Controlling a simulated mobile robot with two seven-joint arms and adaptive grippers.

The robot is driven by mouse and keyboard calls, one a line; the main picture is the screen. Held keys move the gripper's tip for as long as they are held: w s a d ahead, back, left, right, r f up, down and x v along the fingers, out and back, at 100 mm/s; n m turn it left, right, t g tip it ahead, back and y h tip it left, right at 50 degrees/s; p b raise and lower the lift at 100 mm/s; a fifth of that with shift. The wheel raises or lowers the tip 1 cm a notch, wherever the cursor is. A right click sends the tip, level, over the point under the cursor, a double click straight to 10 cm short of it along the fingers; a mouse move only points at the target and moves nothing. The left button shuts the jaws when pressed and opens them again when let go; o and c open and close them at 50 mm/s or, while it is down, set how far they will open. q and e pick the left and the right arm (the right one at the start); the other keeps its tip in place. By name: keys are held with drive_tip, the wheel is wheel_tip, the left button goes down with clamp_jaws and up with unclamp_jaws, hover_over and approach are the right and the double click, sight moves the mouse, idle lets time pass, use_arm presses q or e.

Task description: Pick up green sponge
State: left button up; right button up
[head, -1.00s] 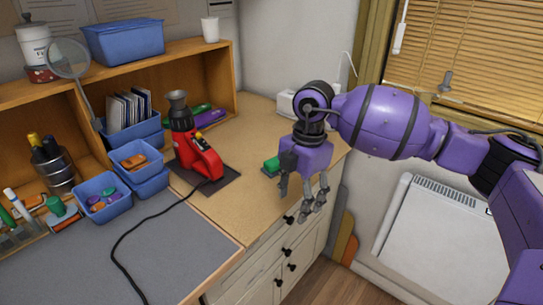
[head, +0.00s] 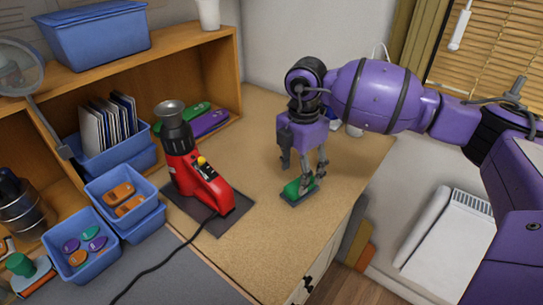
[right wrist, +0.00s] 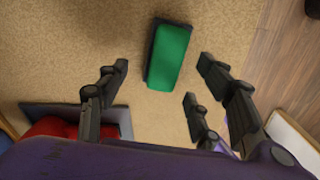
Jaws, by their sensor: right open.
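The green sponge (head: 297,187) lies on the wooden worktop on a dark base, near the worktop's right edge. My right gripper (head: 303,172) hangs down just above and beside it in the head view and hides part of it. In the right wrist view the green sponge (right wrist: 170,55) lies beyond the fingertips, between the lines of the spread fingers. My right gripper (right wrist: 155,88) is open and empty, with one finger to the left and two to the right. My left gripper is not in view.
A red heat tool (head: 198,175) with a metal cup stands on a dark mat left of my right gripper. Blue bins (head: 85,245) and a wooden shelf (head: 190,50) are further left. The worktop (head: 265,235) around the sponge is clear.

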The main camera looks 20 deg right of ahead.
drive_tip(key=f, duration=0.4)
drive_tip(key=shift+s+d, duration=0.15)
drive_tip(key=shift+s, duration=0.1)
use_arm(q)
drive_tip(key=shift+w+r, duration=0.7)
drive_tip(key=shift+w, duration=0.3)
use_arm(e)
drive_tip(key=shift+f, duration=0.4)
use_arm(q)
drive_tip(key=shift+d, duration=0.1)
use_arm(e)
drive_tip(key=c, duration=1)
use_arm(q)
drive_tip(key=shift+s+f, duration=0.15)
use_arm(e)
drive_tip(key=shift+r, duration=0.1)
